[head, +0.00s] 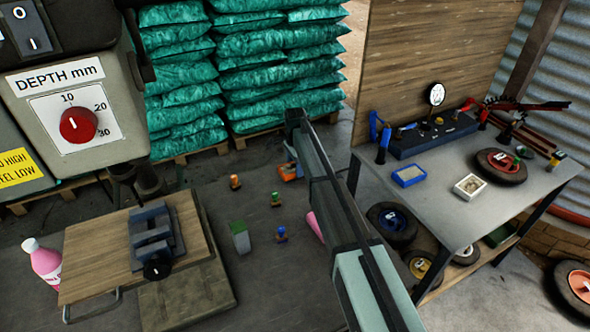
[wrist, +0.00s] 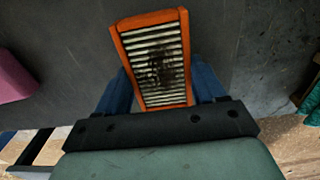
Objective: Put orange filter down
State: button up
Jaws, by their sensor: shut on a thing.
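The orange filter (wrist: 155,55), with an orange frame and pale pleats stained dark in the middle, is held between the blue fingers of my gripper (wrist: 161,86) in the wrist view. Its far end sticks out beyond the fingers, over dark grey floor. In the head view, an orange piece that looks like the filter (head: 287,173) shows just left of my arm, near the pallets. My arm hides most of the gripper there. I cannot tell whether the filter touches the floor.
Several small coloured knobbed pieces and a green-topped grey box (head: 240,238) stand on the floor left of my arm. A metal workbench (head: 440,200) with tyres below is right. Stacked green sacks (head: 275,60) are behind. A machine with a vise (head: 155,240) is left.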

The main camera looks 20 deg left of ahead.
jog(key=shift+f, duration=1)
jog(key=shift+f, duration=0.1)
jog(key=o, duration=1.1)
jog(key=shift+c, duration=0.2)
notch_tip(320, 180, up, 12)
